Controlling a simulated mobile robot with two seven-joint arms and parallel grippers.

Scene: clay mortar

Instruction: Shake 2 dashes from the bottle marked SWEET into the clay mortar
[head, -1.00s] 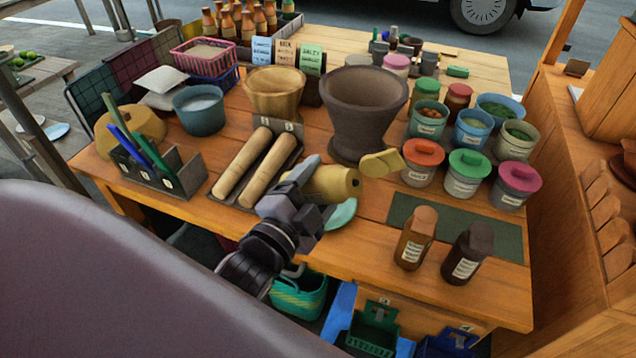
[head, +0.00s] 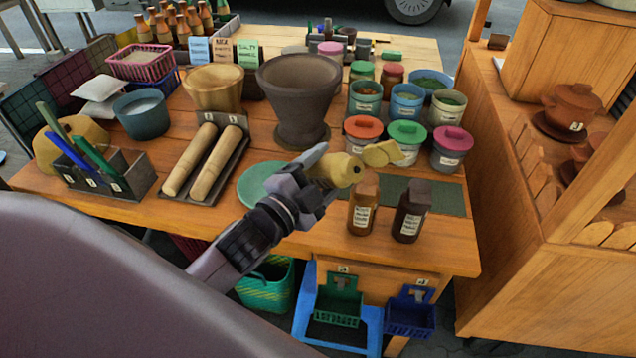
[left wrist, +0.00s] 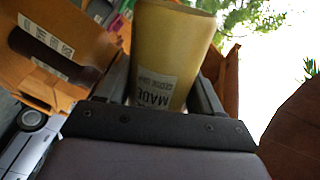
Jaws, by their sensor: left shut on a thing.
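My left gripper (head: 305,180) is shut on a yellow bottle (head: 335,168), which lies nearly level in the air with its capped end to the right. The left wrist view shows the bottle (left wrist: 168,50) between the fingers; its label is partly hidden and I cannot read SWEET on it. The clay mortar (head: 300,90), large and dark, stands on the table behind and left of the bottle, apart from it. A brown bottle (head: 362,208) and a dark bottle (head: 410,212) stand upright by the green mat, their labels too small to read. My right gripper is not in view.
Lidded jars (head: 407,140) stand behind the held bottle and right of the mortar. Pestles on a tray (head: 205,190), a wooden mortar (head: 215,88) and a teal dish (head: 258,184) are to the left. The green mat (head: 450,198) has bare room at its right.

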